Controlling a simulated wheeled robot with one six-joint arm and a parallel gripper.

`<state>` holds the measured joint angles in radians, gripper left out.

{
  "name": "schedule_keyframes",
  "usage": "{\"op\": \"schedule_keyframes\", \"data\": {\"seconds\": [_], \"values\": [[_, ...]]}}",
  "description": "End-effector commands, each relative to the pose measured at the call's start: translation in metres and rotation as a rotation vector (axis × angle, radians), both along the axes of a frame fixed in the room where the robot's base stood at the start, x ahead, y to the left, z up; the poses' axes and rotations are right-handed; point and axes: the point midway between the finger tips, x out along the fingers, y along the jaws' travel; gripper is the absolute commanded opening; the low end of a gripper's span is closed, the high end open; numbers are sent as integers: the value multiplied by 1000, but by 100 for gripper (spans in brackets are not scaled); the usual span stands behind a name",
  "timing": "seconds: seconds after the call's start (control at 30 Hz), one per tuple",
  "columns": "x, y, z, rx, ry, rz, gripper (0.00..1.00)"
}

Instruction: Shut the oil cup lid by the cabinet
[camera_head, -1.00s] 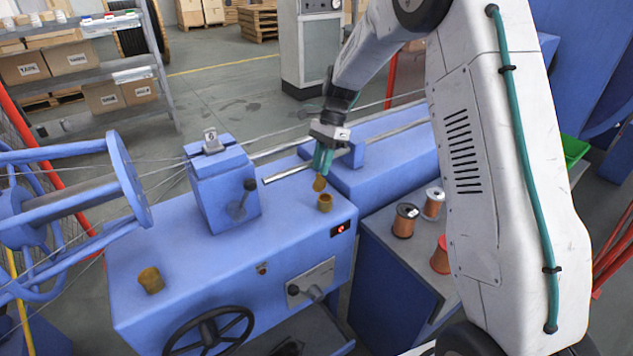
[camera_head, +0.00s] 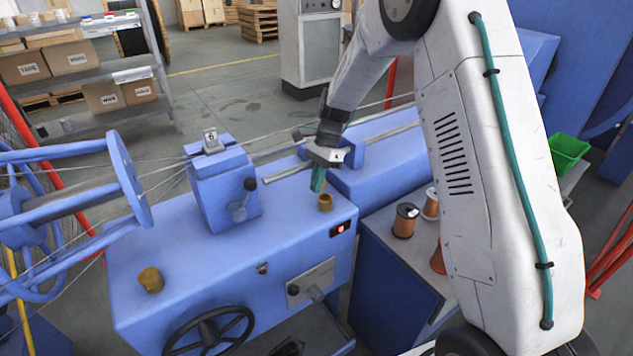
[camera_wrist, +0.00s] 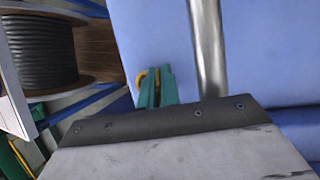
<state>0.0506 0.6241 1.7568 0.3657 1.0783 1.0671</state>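The brass oil cup (camera_head: 325,203) stands on the blue machine top near its right edge, on the side of the spool cabinet. Its lid was seen raised above the cup; now it is mostly hidden by my fingers, so its exact angle cannot be told. My gripper (camera_head: 317,186) points down just above and slightly left of the cup. In the wrist view its teal fingers (camera_wrist: 157,76) are together with nothing visible between them. A brass-coloured rim (camera_wrist: 142,77) shows just left of and behind the fingertips, partly hidden. Contact cannot be told.
A second brass cup (camera_head: 151,280) stands at the machine's front left. A blue block with a lever (camera_head: 222,186) and a metal rod (camera_head: 285,174) lie left of and behind my gripper. The cabinet (camera_head: 376,262) at right carries copper spools (camera_head: 405,220).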

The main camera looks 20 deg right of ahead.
Motion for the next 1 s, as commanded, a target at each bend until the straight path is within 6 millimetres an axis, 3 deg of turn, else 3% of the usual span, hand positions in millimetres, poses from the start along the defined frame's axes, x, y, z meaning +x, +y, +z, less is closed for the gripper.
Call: {"op": "schedule_keyframes", "data": {"seconds": [0.27,1.0], "values": [[-3,-1,1,17,-65,-2,0],[-18,-6,0,127,-485,-3,0]]}}
